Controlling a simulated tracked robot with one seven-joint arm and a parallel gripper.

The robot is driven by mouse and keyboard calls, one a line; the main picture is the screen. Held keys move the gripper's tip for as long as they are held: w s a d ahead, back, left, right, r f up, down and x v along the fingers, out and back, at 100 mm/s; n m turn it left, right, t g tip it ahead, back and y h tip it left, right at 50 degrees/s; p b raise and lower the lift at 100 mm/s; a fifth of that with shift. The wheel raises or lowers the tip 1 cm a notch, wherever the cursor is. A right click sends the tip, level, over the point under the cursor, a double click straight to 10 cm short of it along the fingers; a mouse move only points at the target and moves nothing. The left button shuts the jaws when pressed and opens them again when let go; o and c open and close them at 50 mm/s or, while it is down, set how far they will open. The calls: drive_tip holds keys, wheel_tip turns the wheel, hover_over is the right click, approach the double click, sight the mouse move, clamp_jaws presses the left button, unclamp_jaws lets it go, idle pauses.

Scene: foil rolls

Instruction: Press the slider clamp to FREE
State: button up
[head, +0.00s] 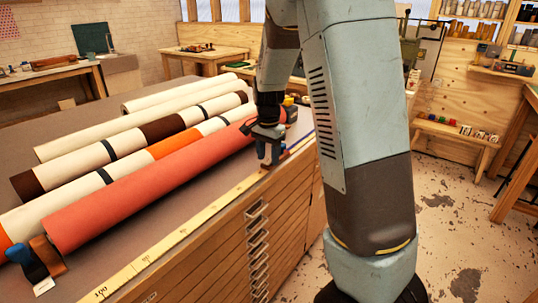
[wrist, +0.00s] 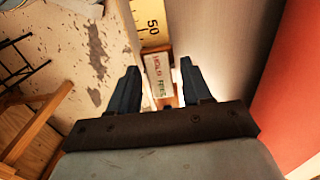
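The slider clamp shows in the wrist view as a small white label plate (wrist: 158,76) reading HOLD in red and FREE in green. An orange-brown part shows at its lower end. It sits by the end of the yellow ruler strip, between my fingertips as seen from the wrist. My gripper (wrist: 160,82) is open, with a gap on both sides of the plate. I cannot tell how far above the clamp the fingertips are. In the head view my gripper (head: 268,158) is over the table's right edge, and the clamp cannot be made out there.
A red roll (head: 150,190) lies just left of my gripper, with several cream, brown and orange rolls beyond it. The yellow ruler (head: 150,255) runs along the edge above the wooden drawers (head: 215,262). Open floor (head: 450,225) lies to the right.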

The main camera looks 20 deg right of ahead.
clamp_jaws()
idle(0.3)
drive_tip(key=shift+w+d+r+g+y, duration=0.1)
drive_tip(key=shift+w+d+g+y, duration=0.15)
drive_tip(key=shift+g+y, duration=0.6)
drive_tip(key=shift+w+d+g+y, duration=0.2)
drive_tip(key=shift+g+y, duration=0.35)
drive_tip(key=shift+y, duration=0.6)
drive_tip(key=shift+o, duration=0.7)
unclamp_jaws()
drive_tip(key=v, duration=1.3)
drive_tip(key=shift+w+d+r, duration=0.15)
drive_tip(key=shift+d+r, duration=0.05)
drive_tip(key=shift+r, duration=0.1)
